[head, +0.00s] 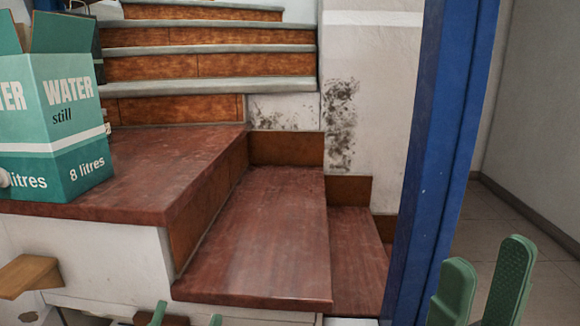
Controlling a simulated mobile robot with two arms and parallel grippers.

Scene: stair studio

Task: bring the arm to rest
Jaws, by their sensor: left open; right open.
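My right gripper (487,256) is at the lower right, with its two green fingers pointing up and apart. It is open, with nothing between the fingers, in front of the floor right of the blue post. My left gripper (188,312) shows only as two green fingertips at the bottom edge, left of centre. The tips are apart and nothing is seen between them. They are in front of the lower part of the staircase. The rest of both arms is out of view.
A green and white water carton (75,130) with open flaps stands on the red-brown landing (165,165) at left. Wooden steps (265,235) descend to the right. A blue post (435,150) rises between the stairs and open floor (545,275). A small wooden ledge (28,275) juts out lower left.

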